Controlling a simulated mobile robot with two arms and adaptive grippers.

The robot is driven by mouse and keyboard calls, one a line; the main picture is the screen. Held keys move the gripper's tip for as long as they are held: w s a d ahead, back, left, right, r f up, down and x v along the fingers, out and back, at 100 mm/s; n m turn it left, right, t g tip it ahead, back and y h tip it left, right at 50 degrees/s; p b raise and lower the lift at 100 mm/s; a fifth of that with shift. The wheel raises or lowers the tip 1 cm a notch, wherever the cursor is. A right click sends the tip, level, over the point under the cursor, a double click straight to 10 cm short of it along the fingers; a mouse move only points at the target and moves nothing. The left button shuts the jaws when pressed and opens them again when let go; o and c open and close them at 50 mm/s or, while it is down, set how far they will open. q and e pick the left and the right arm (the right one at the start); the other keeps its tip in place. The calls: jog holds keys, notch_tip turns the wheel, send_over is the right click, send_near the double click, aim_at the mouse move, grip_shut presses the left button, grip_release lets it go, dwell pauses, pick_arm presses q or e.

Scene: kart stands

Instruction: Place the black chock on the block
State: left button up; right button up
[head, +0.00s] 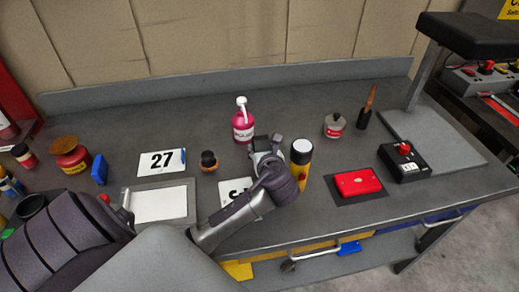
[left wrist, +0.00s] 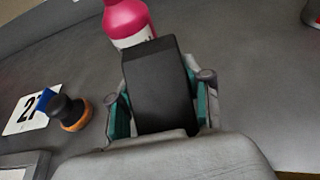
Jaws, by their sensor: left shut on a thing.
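My left gripper (head: 266,152) is over the middle of the workbench, just in front of the pink bottle (head: 243,126). In the left wrist view the gripper (left wrist: 160,95) is shut on the black chock (left wrist: 160,85), a dark, flat-sided piece between its teal-lined fingers. The chock hides the lower part of the pink bottle (left wrist: 127,20) there. I cannot tell which thing is the block. My right gripper is not in view.
A black and yellow canister (head: 301,160) stands close right of the gripper. An orange and black knob-like item (head: 209,161) and a "27" card (head: 161,162) are to its left. A red case (head: 358,182) and a black control box (head: 404,165) are right.

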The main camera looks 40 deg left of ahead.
pick_arm(q)
jog(key=shift+w+a, duration=0.95)
jog(key=shift+a, duration=0.15)
jog(key=shift+f, duration=1.75)
jog(key=o, duration=1.2)
jog(key=shift+f, duration=0.1)
